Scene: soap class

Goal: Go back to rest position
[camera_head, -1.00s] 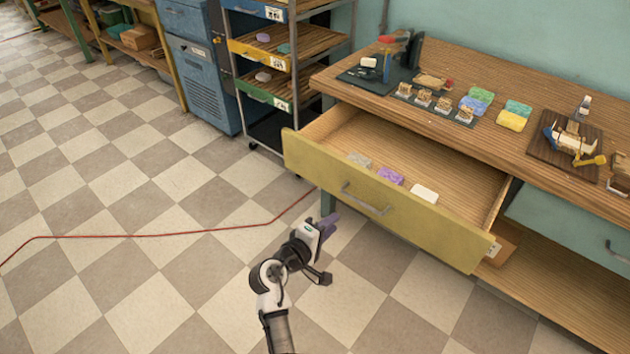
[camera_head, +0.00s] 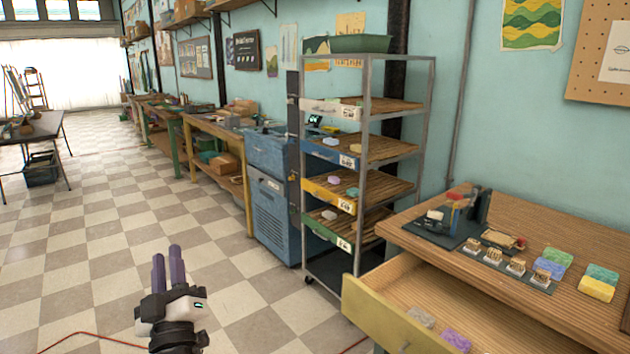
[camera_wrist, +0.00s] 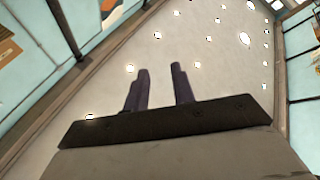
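My gripper (camera_head: 167,254) stands at the lower left of the head view, fingers pointing up, over the checkered floor and well to the left of the drawer. In the wrist view its two dark purple fingers (camera_wrist: 159,76) are apart with nothing between them. The ceiling with its lights lies beyond them. The pulled-out yellow-front drawer (camera_head: 392,318) is at the bottom right of the head view. A grey soap bar (camera_head: 421,317) and a purple soap bar (camera_head: 456,340) lie in it. The rest of the drawer is cut off by the frame.
A wooden workbench (camera_head: 412,226) above the drawer holds stamps, a dark mat and several coloured soaps. A metal rack (camera_head: 365,205) with labelled trays stands behind, beside a blue cabinet (camera_head: 270,205). The checkered floor (camera_head: 90,250) to the left is open. A red cable (camera_head: 90,335) crosses it.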

